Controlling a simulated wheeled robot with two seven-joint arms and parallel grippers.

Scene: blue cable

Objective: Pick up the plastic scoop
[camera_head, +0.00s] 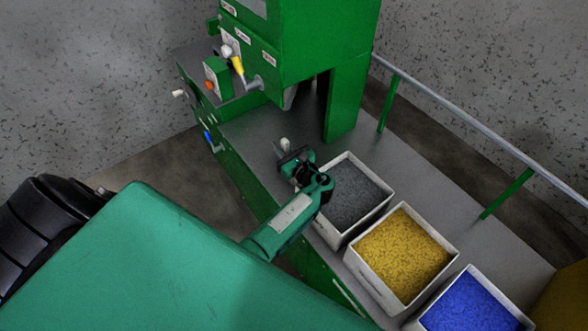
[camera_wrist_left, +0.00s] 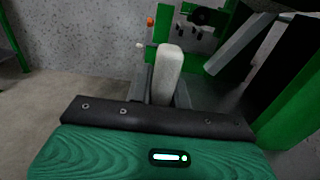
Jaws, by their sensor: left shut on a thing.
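My left gripper (camera_head: 287,157) is over the grey bench of the green machine, just beyond the bin of grey granules. Its fingers are shut on a pale, rounded piece, which I take to be the plastic scoop (camera_head: 285,144). In the left wrist view the pale scoop (camera_wrist_left: 168,72) stands up between the two grey fingers (camera_wrist_left: 166,98). Only this rounded part shows; the rest is hidden by the fingers and gripper body. I cannot tell whether it touches the bench. My right gripper is not in view.
White bins of grey (camera_head: 352,195), yellow (camera_head: 402,252) and blue (camera_head: 470,308) granules line the bench (camera_head: 250,130). The green machine (camera_head: 315,45) rises behind, with a small control box (camera_head: 216,77) at its left. A metal railing (camera_head: 470,120) runs along the right.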

